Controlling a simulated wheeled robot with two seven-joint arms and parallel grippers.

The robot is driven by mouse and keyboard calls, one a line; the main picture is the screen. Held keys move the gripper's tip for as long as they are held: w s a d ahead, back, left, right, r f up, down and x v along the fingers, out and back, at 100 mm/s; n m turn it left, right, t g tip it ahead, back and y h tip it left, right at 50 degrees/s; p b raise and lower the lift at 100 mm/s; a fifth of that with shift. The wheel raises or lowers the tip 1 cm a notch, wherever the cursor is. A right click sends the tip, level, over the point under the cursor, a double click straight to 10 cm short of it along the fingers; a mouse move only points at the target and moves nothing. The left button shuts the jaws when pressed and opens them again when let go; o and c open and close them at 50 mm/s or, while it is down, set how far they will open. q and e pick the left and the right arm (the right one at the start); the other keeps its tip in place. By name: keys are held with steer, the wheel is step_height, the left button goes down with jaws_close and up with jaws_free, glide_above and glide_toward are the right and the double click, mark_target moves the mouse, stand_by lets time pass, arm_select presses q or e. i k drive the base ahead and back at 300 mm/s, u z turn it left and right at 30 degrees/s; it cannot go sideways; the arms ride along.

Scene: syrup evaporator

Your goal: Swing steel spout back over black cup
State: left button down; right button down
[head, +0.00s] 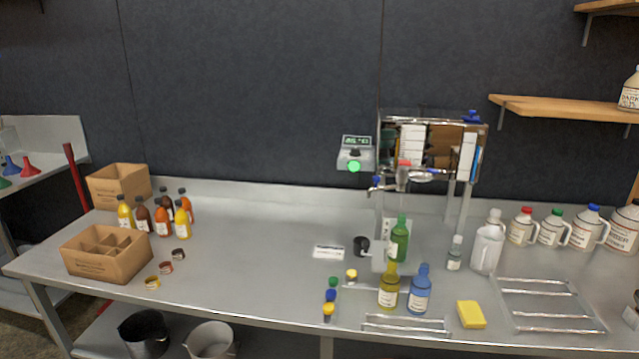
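The syrup evaporator (425,150) stands at the back of the steel table, right of centre. A small steel spout (385,187) with a blue-topped tap shows at its lower left; its exact direction is too small to tell. The black cup (361,245) is low on the left side of the filling stand, left of a green bottle (400,240). The bottle stands upright below the spout area and a red-topped part. Neither of my grippers shows in the head view.
A yellow bottle (389,290) and a blue bottle (419,289) stand in front of the evaporator. A white pitcher (487,250) and several jugs stand to the right. A yellow sponge (471,314) lies near the front edge. The table's centre left is clear.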

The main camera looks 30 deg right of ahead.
mark_target(375, 178)
steer(key=u, duration=0.35)
steer(key=i, duration=1.35)
steer(key=z, duration=1.65)
